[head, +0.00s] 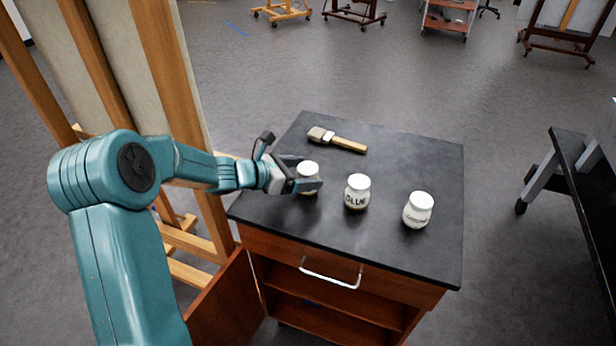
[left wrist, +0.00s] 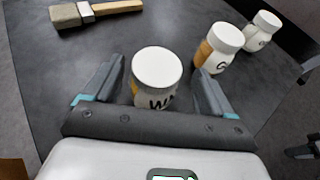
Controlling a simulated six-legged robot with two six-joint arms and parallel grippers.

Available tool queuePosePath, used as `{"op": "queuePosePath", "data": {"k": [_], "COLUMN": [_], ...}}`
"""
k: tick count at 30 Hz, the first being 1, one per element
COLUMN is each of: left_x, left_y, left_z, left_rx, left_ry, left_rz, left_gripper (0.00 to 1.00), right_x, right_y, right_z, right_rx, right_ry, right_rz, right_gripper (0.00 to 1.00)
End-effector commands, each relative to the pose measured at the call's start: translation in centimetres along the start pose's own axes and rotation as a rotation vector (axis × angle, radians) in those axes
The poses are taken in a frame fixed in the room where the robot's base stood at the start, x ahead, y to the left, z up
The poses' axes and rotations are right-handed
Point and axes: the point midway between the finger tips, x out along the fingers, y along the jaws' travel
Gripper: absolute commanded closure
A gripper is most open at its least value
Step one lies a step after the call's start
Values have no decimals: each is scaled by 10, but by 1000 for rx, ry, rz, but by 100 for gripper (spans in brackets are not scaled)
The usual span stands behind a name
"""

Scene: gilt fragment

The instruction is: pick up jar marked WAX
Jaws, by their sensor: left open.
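The jar marked WAX (left wrist: 157,72) has a white lid and stands upright on the black cabinet top; the letters "WA" show in the left wrist view. In the head view this jar (head: 307,170) is partly hidden by my left gripper (head: 310,185). My left gripper is open, with one finger on each side of the jar; in the left wrist view a gap shows between the jar and the fingers (left wrist: 158,92). My right gripper is not in view.
A jar marked GLUE (head: 357,192) stands just right of the WAX jar, and a third white-lidded jar (head: 418,210) stands farther right. A wide brush (head: 337,139) lies behind. The cabinet (head: 400,257) has an open left door. A wooden easel (head: 170,80) stands at left.

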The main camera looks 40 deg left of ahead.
Motion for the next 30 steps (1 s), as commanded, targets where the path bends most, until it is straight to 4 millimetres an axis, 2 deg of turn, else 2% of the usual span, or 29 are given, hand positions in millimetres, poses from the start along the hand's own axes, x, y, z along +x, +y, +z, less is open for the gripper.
{"op": "queuePosePath", "data": {"k": [3, 6, 14, 15, 17, 18, 20, 21, 30], "left_x": [21, 33, 37, 37, 36, 36, 36, 36, 35], "left_y": [3, 3, 4, 4, 4, 4, 4, 4, 4], "left_z": [5, 5, 5, 5, 4, 4, 4, 4, 8], "left_rx": [-1, 0, 0, 0, 0, 0, 0, 0, 1], "left_ry": [1, 0, 0, 0, 0, 0, 0, 0, -1], "left_rz": [-3, -2, 1, 1, 0, 0, 0, 0, 0], "left_gripper": [15, 15, 15, 22, 41, 54, 74, 78, 79], "right_x": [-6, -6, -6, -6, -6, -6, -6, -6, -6], "right_y": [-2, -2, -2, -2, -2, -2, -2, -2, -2], "right_z": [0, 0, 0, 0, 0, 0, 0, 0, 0], "right_rx": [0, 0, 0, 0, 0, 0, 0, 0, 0], "right_ry": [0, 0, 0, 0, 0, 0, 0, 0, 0], "right_rz": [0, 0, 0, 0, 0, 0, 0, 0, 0], "right_gripper": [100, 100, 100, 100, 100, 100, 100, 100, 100]}}
